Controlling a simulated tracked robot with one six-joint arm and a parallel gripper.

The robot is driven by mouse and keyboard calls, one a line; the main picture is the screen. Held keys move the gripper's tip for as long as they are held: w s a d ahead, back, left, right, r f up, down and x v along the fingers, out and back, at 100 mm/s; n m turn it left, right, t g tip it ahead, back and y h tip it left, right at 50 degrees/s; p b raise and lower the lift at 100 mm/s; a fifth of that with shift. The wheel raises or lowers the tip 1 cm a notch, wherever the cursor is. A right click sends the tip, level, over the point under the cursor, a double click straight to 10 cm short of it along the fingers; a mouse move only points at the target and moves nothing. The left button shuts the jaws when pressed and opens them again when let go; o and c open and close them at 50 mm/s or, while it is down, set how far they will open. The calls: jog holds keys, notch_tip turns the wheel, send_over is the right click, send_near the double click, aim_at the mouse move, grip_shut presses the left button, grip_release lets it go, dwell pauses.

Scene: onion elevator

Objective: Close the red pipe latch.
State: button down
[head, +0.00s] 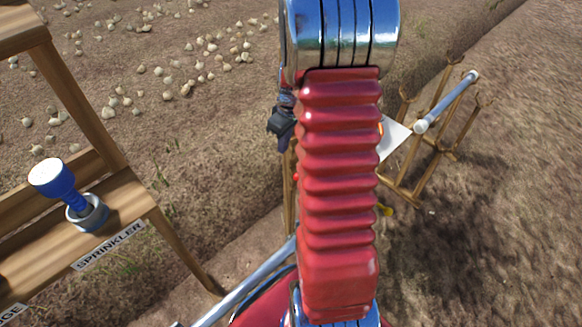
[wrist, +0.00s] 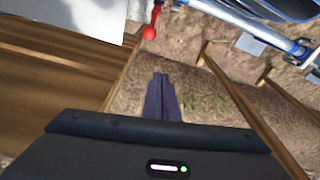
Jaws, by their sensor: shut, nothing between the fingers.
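A red ball-ended lever (wrist: 150,31), which looks like the red latch, shows at the top of the wrist view. Its upper end is cut off by the frame, so I cannot tell whether it is open or closed. My gripper (wrist: 161,78) is shut and empty, with its dark fingertips below the red ball in the picture and apart from it. In the head view my gripper (head: 282,143) shows as a small dark shape left of my red arm, which hides much of the middle. The latch is not clearly visible there.
A wooden stand (head: 130,200) with a blue-and-white sprinkler (head: 62,185) and a "SPRINKLER" label is at left. A wooden rack (head: 422,165) holds a pipe (head: 450,98) at right. Wooden boards (wrist: 60,65) fill the wrist view's left. Onions lie on the soil behind.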

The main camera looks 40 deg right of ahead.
jog(key=s+d+f, duration=0.1)
jog(key=d+f, duration=0.3)
jog(key=f, duration=0.1)
jog(key=shift+f, duration=0.2)
jog(key=shift+f, duration=0.1)
notch_tip(320, 180, down, 10)
jog(key=w, duration=0.1)
jog(key=shift+a, duration=0.35)
jog(key=shift+r, duration=0.25)
